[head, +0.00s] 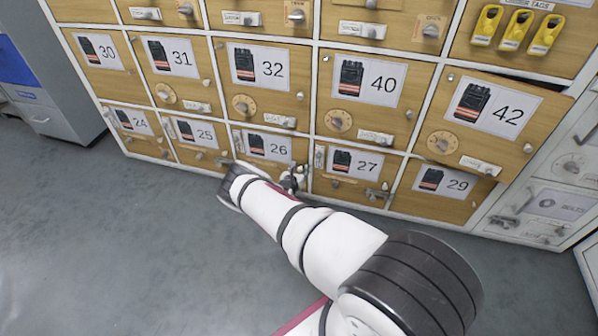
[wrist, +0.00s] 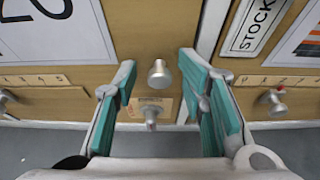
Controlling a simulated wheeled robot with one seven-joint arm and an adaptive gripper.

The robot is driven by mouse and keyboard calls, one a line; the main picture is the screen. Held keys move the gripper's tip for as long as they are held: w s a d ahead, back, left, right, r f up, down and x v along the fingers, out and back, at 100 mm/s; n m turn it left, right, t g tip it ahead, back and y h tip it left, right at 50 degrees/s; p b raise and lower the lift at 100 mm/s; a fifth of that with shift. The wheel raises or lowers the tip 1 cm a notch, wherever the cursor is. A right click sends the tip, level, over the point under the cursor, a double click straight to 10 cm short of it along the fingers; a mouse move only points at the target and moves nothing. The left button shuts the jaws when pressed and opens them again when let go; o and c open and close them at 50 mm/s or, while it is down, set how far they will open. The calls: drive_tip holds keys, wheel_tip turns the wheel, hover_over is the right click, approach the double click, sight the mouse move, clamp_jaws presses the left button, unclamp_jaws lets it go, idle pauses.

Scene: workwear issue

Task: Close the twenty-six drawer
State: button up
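The twenty-six drawer (head: 283,138) is a wooden front in the bottom row, with a white label reading 26 and a radio picture. My arm hides its lower part, and I cannot tell from the head view how far it stands out. My gripper (head: 292,180) is in front of its lower right part. In the wrist view, my gripper (wrist: 160,97) has its two teal fingers spread wide. A round metal knob (wrist: 159,74) on the wooden front shows between the fingers, with a smaller metal fitting (wrist: 151,114) below it. Nothing is held.
The twenty-seven front (head: 335,187) is just right of my gripper. The forty-two front (head: 465,140) stands out of line, with a dark gap at its top. A grey cabinet (head: 55,90) stands at the left. The grey floor (head: 110,240) at the left is clear.

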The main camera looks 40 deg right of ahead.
drive_tip(key=v, duration=1.2)
drive_tip(key=shift+r, duration=0.1)
